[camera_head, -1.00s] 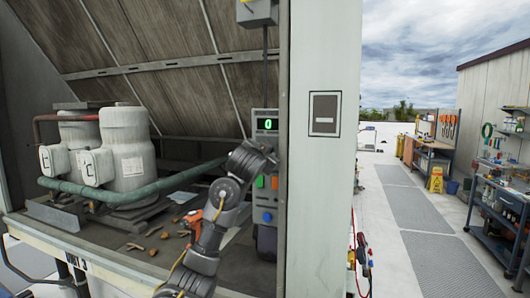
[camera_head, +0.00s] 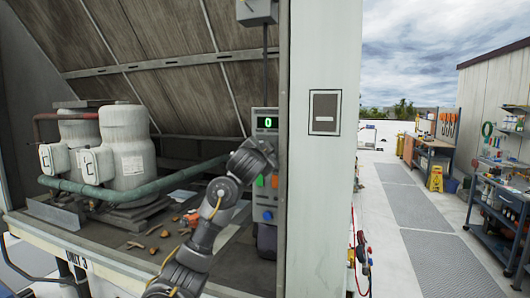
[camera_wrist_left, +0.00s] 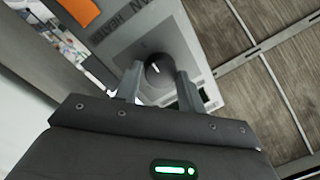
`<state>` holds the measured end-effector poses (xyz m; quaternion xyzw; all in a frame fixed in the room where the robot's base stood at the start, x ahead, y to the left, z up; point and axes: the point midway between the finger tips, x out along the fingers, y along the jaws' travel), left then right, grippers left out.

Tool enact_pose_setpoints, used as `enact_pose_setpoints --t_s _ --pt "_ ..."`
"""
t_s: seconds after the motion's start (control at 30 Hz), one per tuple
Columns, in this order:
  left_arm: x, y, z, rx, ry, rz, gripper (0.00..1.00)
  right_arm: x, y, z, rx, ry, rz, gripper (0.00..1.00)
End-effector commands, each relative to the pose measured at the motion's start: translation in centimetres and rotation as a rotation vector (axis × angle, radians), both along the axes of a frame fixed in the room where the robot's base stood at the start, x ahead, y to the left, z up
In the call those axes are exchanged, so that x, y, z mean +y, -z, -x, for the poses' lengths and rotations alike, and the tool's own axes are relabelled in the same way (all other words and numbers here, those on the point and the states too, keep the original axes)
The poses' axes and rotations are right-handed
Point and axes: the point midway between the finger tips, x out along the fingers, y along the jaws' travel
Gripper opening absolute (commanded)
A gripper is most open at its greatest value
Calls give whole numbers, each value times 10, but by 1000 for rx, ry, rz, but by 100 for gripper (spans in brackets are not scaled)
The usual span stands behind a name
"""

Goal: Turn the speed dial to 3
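The speed dial (camera_wrist_left: 158,70) is a dark round knob with a white pointer line, on a grey panel face in the left wrist view. In the head view the control box (camera_head: 265,207) hangs beside the white post, and its green display (camera_head: 267,123) reads 0. My left gripper (camera_head: 262,150) is in front of the box below the display and hides the dial there. In the left wrist view the fingers of this gripper (camera_wrist_left: 159,88) stand apart on either side of the dial, with small gaps apparent. My right gripper is not in view.
An orange button (camera_head: 275,182) and a blue button (camera_head: 267,216) sit low on the box. The white post (camera_head: 325,190) stands close on its right. Grey tanks (camera_head: 124,150) and a green pipe (camera_head: 130,193) are at left. Small debris lies on the shelf.

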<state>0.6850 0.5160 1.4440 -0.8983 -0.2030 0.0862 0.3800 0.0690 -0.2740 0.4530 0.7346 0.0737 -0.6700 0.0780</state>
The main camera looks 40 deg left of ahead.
Motion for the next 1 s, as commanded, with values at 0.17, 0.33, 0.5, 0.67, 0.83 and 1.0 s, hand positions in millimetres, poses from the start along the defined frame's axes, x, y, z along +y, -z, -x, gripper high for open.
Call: enact_pose_setpoints --t_s 0.17,0.33,0.5,0.67,0.83,1.0 --pt "0 0 0 0 0 1 58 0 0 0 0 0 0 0" --pt "0 -1 0 -2 0 1 58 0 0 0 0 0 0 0" --pt "-4 0 6 -4 3 2 58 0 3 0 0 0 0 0" --pt "-16 1 30 -8 4 4 58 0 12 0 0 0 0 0" --pt "-32 0 61 -8 6 6 58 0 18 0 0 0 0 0" --pt "-41 0 84 -7 3 5 58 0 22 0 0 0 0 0"
